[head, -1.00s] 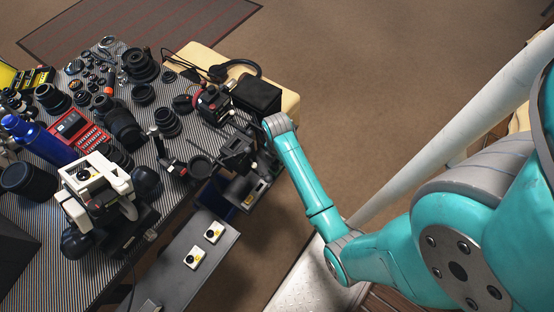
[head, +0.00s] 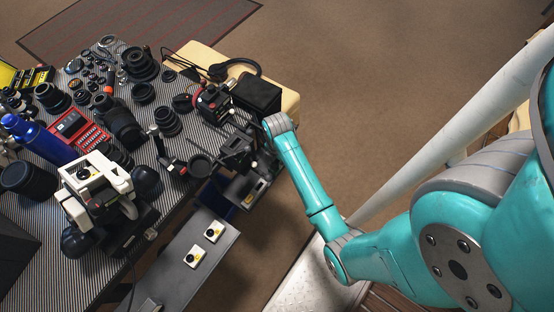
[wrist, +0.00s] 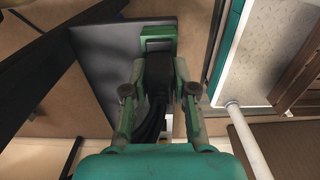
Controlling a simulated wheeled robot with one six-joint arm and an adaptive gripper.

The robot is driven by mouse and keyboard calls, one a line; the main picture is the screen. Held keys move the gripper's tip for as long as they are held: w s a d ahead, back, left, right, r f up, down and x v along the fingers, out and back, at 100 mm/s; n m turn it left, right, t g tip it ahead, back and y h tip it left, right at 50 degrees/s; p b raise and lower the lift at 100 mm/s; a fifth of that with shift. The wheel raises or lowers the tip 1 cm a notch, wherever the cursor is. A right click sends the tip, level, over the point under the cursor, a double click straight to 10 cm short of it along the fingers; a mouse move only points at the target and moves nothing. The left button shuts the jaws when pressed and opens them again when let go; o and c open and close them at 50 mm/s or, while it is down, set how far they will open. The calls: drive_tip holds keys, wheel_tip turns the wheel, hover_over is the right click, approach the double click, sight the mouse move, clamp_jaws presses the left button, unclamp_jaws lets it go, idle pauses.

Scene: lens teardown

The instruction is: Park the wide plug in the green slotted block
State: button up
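In the wrist view my gripper (wrist: 159,70) has its fingertips against the two sides of a dark plug body (wrist: 158,76), which looks like the wide plug. Black cable (wrist: 152,122) runs from it back toward my palm. The green slotted block (wrist: 159,31) is directly beyond the plug, on a dark grey surface. The plug's far end lines up with the block's middle, but I cannot tell how deep it sits in a slot. In the head view my gripper (head: 236,152) is above a grey shelf beside the table; the plug and block cannot be made out there.
The striped table (head: 190,205) is crowded with lenses, a blue bottle (head: 35,138) and a white instant camera (head: 95,190). A grey bench (head: 180,265) with two small white boxes stands in front. Brown floor to the right is open.

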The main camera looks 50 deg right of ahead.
drive_tip(key=o, duration=0.5)
drive_tip(key=shift+c, duration=0.2)
wheel_tip(320, 180, up, 12)
idle(0.8)
